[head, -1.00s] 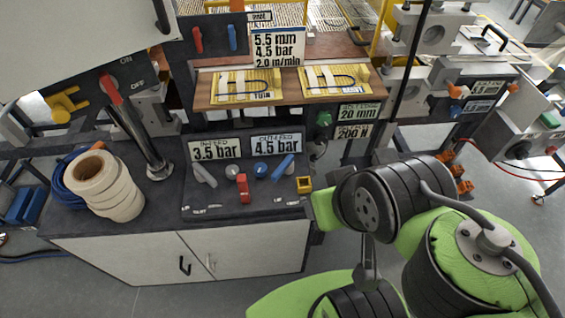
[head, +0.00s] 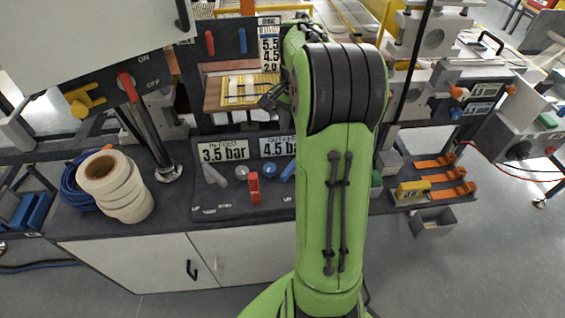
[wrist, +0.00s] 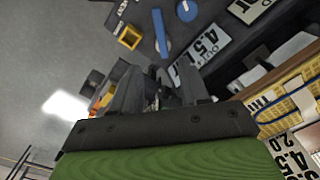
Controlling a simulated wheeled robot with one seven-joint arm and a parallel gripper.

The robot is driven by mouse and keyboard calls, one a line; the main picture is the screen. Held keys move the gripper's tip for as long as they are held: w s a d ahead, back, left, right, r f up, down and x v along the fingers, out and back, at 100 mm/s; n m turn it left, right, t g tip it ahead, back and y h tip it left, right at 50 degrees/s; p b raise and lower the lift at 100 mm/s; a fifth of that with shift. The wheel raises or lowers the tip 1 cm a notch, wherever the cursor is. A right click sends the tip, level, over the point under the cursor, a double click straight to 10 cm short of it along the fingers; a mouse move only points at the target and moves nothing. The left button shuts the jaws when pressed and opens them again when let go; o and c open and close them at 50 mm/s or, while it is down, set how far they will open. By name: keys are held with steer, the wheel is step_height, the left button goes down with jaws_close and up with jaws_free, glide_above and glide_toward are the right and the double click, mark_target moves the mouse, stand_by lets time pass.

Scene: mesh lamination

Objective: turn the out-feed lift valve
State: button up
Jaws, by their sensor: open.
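The blue lever on the out-feed side of the valve panel (head: 222,213) is the likely out-feed lift valve. In the wrist view the blue lever (wrist: 161,34) lies beyond my fingertips, apart from them. In the head view the blue lever (head: 287,173) is partly hidden by my green arm. A round blue knob (head: 269,171) sits left of it, under the 4.5 bar sign (head: 276,147). My gripper (wrist: 157,88) is open, with nothing seen between its fingers. In the head view, my gripper is mostly hidden behind my arm.
A red lever (head: 254,187), a grey knob (head: 242,173) and a grey lever (head: 214,174) share the panel. A yellow square piece (wrist: 129,37) is near the blue lever. Rolls of tape (head: 115,185) stand left.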

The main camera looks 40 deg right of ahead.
mark_target(292, 164)
step_height(292, 164, down, 14)
steer(key=b, duration=0.3)
steer(key=shift+w+r, duration=0.15)
steer(key=shift+r, duration=0.05)
steer(key=shift+c, duration=0.4)
jaws_close()
